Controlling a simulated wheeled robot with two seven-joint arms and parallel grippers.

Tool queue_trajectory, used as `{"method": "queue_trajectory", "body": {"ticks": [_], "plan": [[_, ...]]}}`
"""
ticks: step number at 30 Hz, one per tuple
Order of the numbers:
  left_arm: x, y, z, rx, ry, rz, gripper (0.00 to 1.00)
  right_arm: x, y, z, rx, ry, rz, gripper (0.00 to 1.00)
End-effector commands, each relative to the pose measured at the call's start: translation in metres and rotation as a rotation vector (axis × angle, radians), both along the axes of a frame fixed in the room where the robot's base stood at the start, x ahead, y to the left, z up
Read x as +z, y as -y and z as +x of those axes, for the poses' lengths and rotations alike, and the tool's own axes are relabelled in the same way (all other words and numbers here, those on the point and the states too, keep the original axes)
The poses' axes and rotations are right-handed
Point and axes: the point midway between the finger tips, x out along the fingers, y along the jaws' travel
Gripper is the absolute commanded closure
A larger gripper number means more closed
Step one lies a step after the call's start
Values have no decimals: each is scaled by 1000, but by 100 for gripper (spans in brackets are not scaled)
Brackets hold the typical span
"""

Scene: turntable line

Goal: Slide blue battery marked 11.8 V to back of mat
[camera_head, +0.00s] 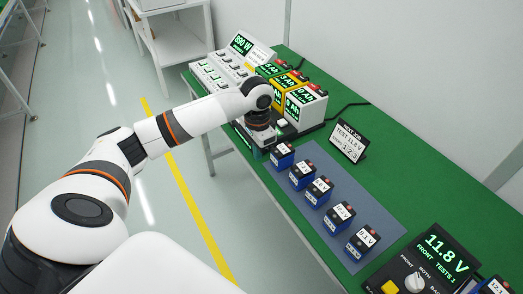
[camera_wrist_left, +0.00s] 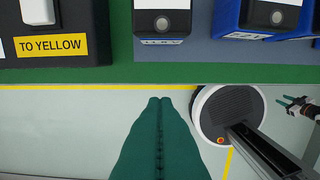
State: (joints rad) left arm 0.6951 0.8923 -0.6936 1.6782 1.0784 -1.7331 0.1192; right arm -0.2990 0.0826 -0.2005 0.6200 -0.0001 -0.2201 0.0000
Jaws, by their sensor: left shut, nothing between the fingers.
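Several blue batteries stand in a row on the grey-blue mat (camera_head: 381,206). The battery at the row's far end (camera_head: 282,155) is beside my left gripper; its top label is too small to read surely. In the left wrist view, a blue battery (camera_wrist_left: 161,22) stands straight ahead of my left fingers (camera_wrist_left: 159,101), its small front marking unclear. These teal fingers are shut and empty, pointing at it from the table's front side, with a gap between. In the head view my wrist largely hides them. My right gripper (camera_wrist_left: 291,104) shows small in the left wrist view, jaws unclear.
Another blue battery (camera_wrist_left: 267,17) stands to the right, and a "TO YELLOW" block (camera_wrist_left: 50,45) is left. Bare mat lies behind the row. Chargers (camera_head: 304,106) stand beyond.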

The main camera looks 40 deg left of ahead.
Motion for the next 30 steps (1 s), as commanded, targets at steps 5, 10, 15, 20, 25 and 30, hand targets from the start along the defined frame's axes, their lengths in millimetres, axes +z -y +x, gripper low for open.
{"method": "queue_trajectory", "body": {"ticks": [5,10,15,20,25,30], "plan": [[-41,0,-1,2,-4,1,100,2,0,0,-1,-1,0,64],[-76,0,-1,1,-4,2,100,3,0,-1,-1,-1,1,64],[-73,11,25,0,3,0,100,6,-2,-2,-2,-3,3,64],[-73,14,35,0,2,1,100,7,-4,-2,-3,-2,5,64],[-74,16,37,-1,2,1,100,7,-4,-2,-3,-2,4,64],[-74,15,37,-1,2,1,100,7,-4,-2,-3,-2,4,64]]}}
